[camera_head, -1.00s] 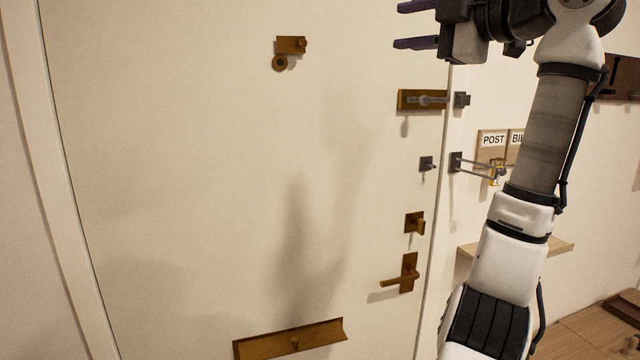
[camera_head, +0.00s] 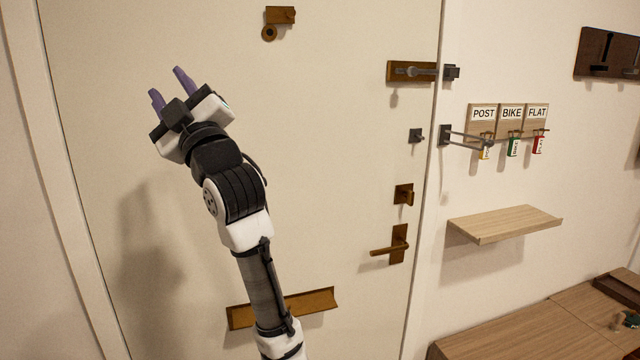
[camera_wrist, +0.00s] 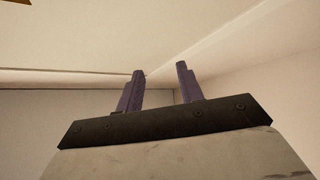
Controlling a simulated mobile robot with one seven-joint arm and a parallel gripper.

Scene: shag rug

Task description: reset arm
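My gripper (camera_head: 170,85) is raised in front of the left half of the white door (camera_head: 330,120) in the head view. Its two purple fingers point up and stand apart with nothing between them. The wrist view also shows the gripper (camera_wrist: 160,75) open and empty, facing the ceiling and upper walls. My arm comes up from the bottom of the head view and hides part of the brass letter plate (camera_head: 312,303).
The door carries a brass slide bolt (camera_head: 412,73), a thumb-turn (camera_head: 403,194) and a lever handle (camera_head: 396,246). To the right are key hooks labelled POST, BIKE and FLAT (camera_head: 510,118), a wooden shelf (camera_head: 505,224) and a bench (camera_head: 540,340).

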